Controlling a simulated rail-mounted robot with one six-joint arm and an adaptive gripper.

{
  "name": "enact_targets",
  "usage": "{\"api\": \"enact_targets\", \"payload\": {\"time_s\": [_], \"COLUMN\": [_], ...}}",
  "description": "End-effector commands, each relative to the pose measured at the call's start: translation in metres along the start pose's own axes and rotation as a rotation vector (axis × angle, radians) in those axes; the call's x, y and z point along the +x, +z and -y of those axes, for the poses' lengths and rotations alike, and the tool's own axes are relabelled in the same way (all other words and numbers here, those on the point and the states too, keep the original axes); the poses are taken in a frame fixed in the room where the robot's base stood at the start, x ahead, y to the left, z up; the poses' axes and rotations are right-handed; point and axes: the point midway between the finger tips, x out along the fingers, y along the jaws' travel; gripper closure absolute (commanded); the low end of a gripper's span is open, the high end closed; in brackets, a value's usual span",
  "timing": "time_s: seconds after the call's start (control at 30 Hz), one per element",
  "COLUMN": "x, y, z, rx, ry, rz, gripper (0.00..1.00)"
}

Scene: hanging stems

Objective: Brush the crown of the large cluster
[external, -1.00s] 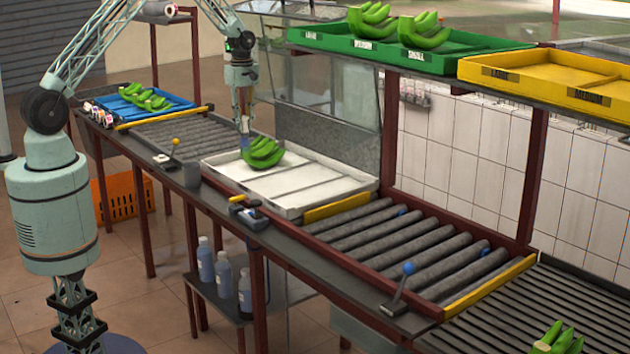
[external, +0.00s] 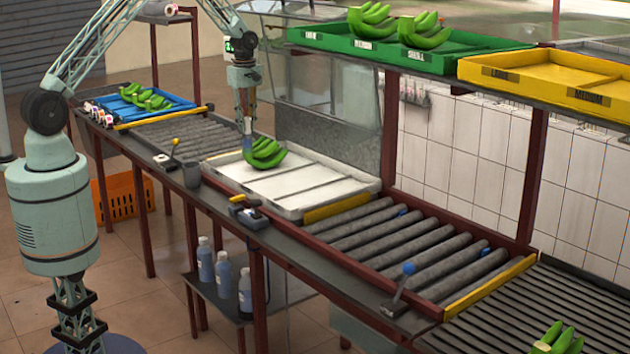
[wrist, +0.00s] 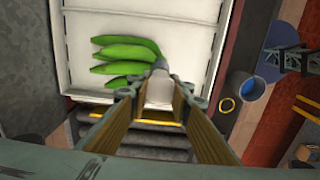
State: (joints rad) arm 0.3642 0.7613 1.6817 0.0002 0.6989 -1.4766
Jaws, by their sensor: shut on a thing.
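A large cluster of green bananas (external: 265,153) lies in the white tray (external: 290,207); the cluster also shows in the wrist view (wrist: 125,50), its crown at the right end. My gripper (external: 245,117) is above the crown side of the cluster, pointing down. It is shut on a pale, brush-like tool (wrist: 159,90), whose grey tip (wrist: 160,66) is at the crown. In the external view the tool (external: 247,130) is small and bluish grey. I cannot tell whether its tip touches the crown.
Rollers (external: 390,235) run along the line. A blue tray (external: 170,102) with clusters lies behind left. The green crate (external: 470,48) and yellow crate (external: 540,75) sit on the upper shelf.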

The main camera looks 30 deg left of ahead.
Motion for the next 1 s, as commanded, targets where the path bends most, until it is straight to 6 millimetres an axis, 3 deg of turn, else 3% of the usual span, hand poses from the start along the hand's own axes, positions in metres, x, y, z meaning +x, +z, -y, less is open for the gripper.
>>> {"api": "enact_targets", "payload": {"time_s": [1.0], "x": [0.0], "y": [-0.022], "z": [0.001], "rx": [0.0], "ry": [0.0], "rz": [0.0], "gripper": [0.94]}}
